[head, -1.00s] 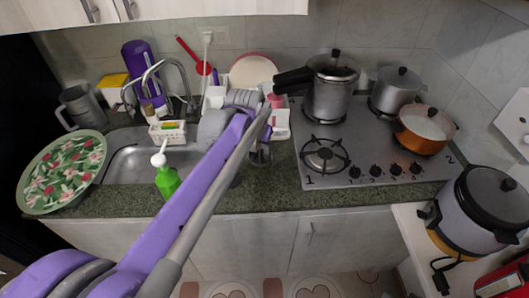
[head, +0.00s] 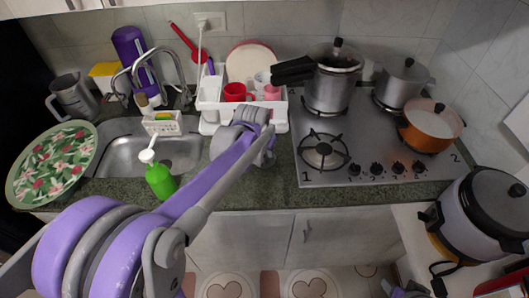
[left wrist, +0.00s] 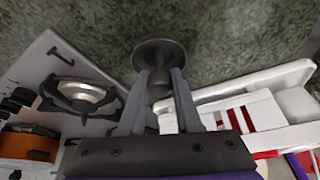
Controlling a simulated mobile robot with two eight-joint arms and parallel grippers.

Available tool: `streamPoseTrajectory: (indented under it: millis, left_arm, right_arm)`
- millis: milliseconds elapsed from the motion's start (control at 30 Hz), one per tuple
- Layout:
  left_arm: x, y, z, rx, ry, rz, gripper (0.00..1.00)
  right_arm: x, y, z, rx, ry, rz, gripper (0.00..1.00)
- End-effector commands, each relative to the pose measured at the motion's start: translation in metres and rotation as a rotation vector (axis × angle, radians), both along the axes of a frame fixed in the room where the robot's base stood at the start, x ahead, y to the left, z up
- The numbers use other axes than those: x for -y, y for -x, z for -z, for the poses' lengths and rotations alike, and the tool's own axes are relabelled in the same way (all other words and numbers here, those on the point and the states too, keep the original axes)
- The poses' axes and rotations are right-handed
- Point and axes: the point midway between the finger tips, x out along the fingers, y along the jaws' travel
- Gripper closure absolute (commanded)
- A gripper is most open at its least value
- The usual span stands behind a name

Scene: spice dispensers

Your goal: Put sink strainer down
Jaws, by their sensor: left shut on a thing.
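The sink strainer (left wrist: 160,56), a round dark metal disc with a short stem, shows in the left wrist view over the green speckled counter (left wrist: 235,35). My left gripper (left wrist: 160,88) is shut on its stem, with one finger on each side. I cannot tell whether the strainer touches the counter. In the head view my left gripper (head: 266,158) is at the counter between the dish rack and the stove; the strainer is too small or hidden there.
A white dish rack (head: 213,125) with a red mug (head: 236,92) stands behind my gripper. The stove (head: 385,187) is to the right. The sink (head: 120,160) and a green soap bottle (head: 160,180) are to the left. The counter strip before the rack is narrow.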

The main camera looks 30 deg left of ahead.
Motion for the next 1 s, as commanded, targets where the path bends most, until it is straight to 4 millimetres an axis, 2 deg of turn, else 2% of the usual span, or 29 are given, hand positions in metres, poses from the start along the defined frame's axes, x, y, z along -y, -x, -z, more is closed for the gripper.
streamPoseTrajectory:
  millis: [100, 467, 500, 633, 900, 1000]
  left_arm:
    - [0.0001, 0.0002, 0.0080, 0.000, 0.000, 0.000, 1.00]
    - [0.0001, 0.0005, 0.0123, -0.001, 0.000, 0.000, 1.00]
    - [0.0000, 0.0003, 0.0111, 0.000, 0.000, 0.000, 0.60]
    - [0.0000, 0.0002, 0.0106, 0.000, 0.000, 0.000, 0.38]
    - [0.0000, 0.0001, 0.0099, 0.000, 0.000, 0.000, 0.38]
    - [0.0000, 0.0002, 0.0041, 0.001, 0.000, 0.000, 0.38]
  right_arm:
    - [0.0000, 0.0005, 0.0012, -0.001, 0.000, 0.000, 0.50]
    - [0.0000, 0.0021, 0.0050, -0.004, 0.000, 0.000, 0.50]
    - [0.0000, 0.0016, 0.0039, -0.003, 0.000, 0.000, 0.50]
    - [0.0000, 0.0015, 0.0036, -0.003, 0.000, 0.000, 0.50]
    - [0.0000, 0.0013, 0.0031, -0.002, 0.000, 0.000, 0.50]
    - [0.0000, -0.0004, -0.0009, 0.001, 0.000, 0.000, 0.50]
